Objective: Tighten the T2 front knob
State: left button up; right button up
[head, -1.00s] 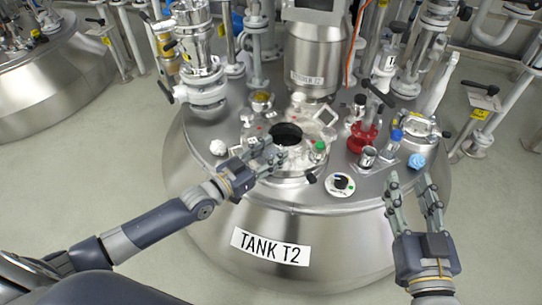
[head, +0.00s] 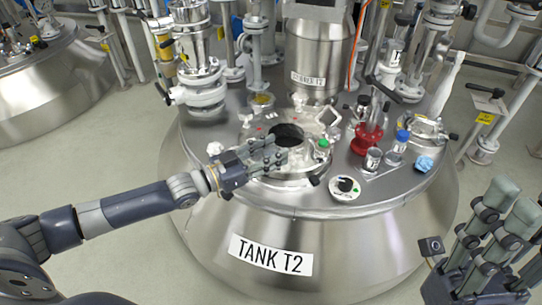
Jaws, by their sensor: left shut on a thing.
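The steel tank (head: 330,235) labelled TANK T2 (head: 270,256) fills the middle of the head view. Its round hatch (head: 288,133) sits on top, with a dark opening. A small black knob (head: 313,180) sticks out at the hatch's front right. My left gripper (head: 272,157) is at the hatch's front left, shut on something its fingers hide. I cannot tell whether that is the front knob. My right gripper (head: 478,218) is open and empty at the lower right, apart from the tank.
On the tank top, right of the hatch, are a white dial (head: 345,187), a glass beaker (head: 373,159), a blue-capped bottle (head: 399,147), a red fitting (head: 368,137) and a crumpled blue cloth (head: 424,163). Pipes and valves crowd the back.

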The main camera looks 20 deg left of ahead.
pick_arm(q)
jog(key=shift+r+b, duration=0.1)
jog(key=shift+b, duration=0.25)
dwell(0.6)
jog(key=o, duration=1.1)
jog(key=shift+s+a, duration=0.3)
jog(key=v, duration=1.1)
jog(key=shift+w+a, duration=0.1)
jog(key=shift+a, duration=0.05)
